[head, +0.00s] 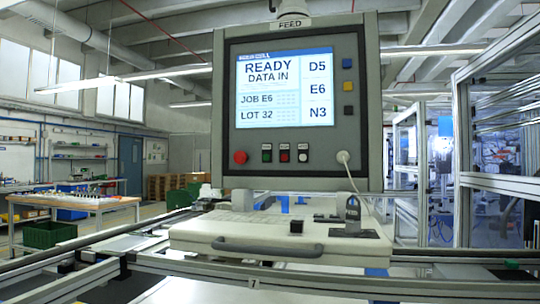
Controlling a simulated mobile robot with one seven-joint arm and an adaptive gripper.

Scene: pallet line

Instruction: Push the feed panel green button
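The feed panel (222,110) is a grey box with a dark front, labelled FEED on top, and stands upright in the middle of the head view. Its lit screen (270,92) reads READY, DATA IN, JOB E6, LOT 32, with D5, E6 and N3 at the right. The small green button (267,155) is the leftmost of three in a row under the screen. Beside it are a red-topped button (284,155) and a whitish button (302,155). A larger round red knob (240,157) is farther left. My gripper is not in view.
A pale case (250,235) with a grey handle lies on the rail frame before the panel. A grey and black device (352,222) stands on it; a white cable (355,180) runs from the panel. Glass-walled framing (462,150) is at right, a workbench (75,202) at left.

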